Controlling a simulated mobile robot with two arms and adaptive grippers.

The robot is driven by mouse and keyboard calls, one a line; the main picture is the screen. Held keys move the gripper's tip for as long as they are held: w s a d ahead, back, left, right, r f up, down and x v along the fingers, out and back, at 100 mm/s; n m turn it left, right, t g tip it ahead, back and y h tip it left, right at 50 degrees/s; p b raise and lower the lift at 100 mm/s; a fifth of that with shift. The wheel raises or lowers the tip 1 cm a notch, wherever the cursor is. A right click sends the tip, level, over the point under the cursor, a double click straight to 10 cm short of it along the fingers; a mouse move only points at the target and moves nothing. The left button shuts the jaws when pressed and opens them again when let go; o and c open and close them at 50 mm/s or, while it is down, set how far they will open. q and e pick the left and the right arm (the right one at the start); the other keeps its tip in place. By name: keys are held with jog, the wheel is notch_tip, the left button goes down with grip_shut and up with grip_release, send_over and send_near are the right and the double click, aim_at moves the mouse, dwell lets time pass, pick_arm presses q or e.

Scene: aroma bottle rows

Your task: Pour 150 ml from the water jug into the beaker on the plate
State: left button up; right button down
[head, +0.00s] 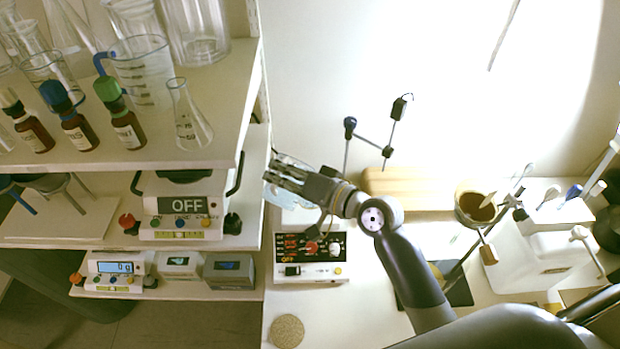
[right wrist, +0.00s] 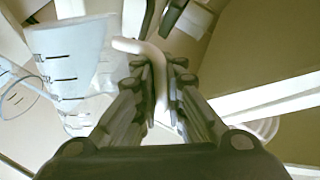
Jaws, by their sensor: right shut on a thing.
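My right gripper (head: 276,172) is beside the right edge of the shelves in the head view. In the right wrist view it (right wrist: 158,75) is shut on a pale curved handle (right wrist: 128,45), which appears to belong to the water jug. A translucent vessel with dark graduation marks (right wrist: 65,65) lies just left of the handle; I cannot tell for certain that they join. A second, blue-rimmed graduated vessel (right wrist: 18,95) shows at the left edge. In the head view, the plate's control box (head: 310,268) stands below my gripper. The beaker cannot be clearly told there. My left gripper is out of view.
The upper shelf (head: 215,125) at left holds glassware and several brown dropper bottles (head: 78,130). A balance reading OFF (head: 187,205) stands on the shelf below. A wooden block (head: 405,187), a brown bowl (head: 475,207) and a white box (head: 545,250) stand to the right.

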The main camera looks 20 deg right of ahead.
aim_at(274, 197)
jog(key=shift+w+d+r+p, duration=0.1)
jog(key=shift+w+d+p, duration=0.05)
jog(key=shift+p, duration=0.5)
dwell(2.9)
jog(key=shift+n, duration=0.9)
jog(key=f+b, duration=0.2)
jog(key=s+a+f+b, duration=0.1)
jog(key=f+b, duration=0.3)
jog(key=shift+s+a+f+b, duration=0.2)
jog(key=shift+a+f+b, duration=0.05)
jog(key=shift+f+b, duration=0.15)
jog(key=shift+r, duration=0.15)
jog(key=shift+s+a+r+n+t+p, duration=0.2)
jog(key=shift+a+r+n+t+p, duration=0.1)
jog(key=shift+p, duration=0.15)
jog(key=s+a+r+n+t+p, duration=0.1)
jog(key=s+a+r+n+p, duration=0.2)
jog(key=n, duration=0.1)
jog(key=shift+s+a+r+n, duration=0.2)
jog(key=shift+r+n, duration=0.1)
jog(key=shift+r, duration=0.05)
